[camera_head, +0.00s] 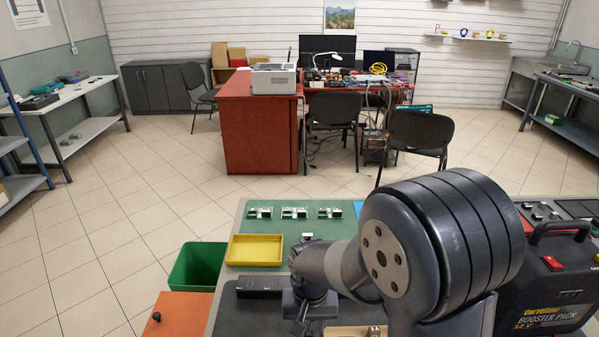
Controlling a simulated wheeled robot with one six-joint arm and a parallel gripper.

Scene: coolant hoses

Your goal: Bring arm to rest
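My arm fills the lower right middle of the head view, with a large dark ribbed joint close to the camera. A grey link runs left from it to a smaller dark wrist part over the dark mat. My gripper's fingertips cannot be made out there; they are hidden or cut off at the bottom edge. Whether they are open or shut does not show. The green workbench (345,232) lies under and beyond the arm. Three small white-and-black fittings (294,212) stand in a row near its far edge.
A yellow tray (255,250) lies on the bench's left side. A green bin (197,266) stands left of it. A black box (264,288) lies left of the wrist. A black booster pack (548,280) stands close at right. Open tiled floor (130,215) extends left.

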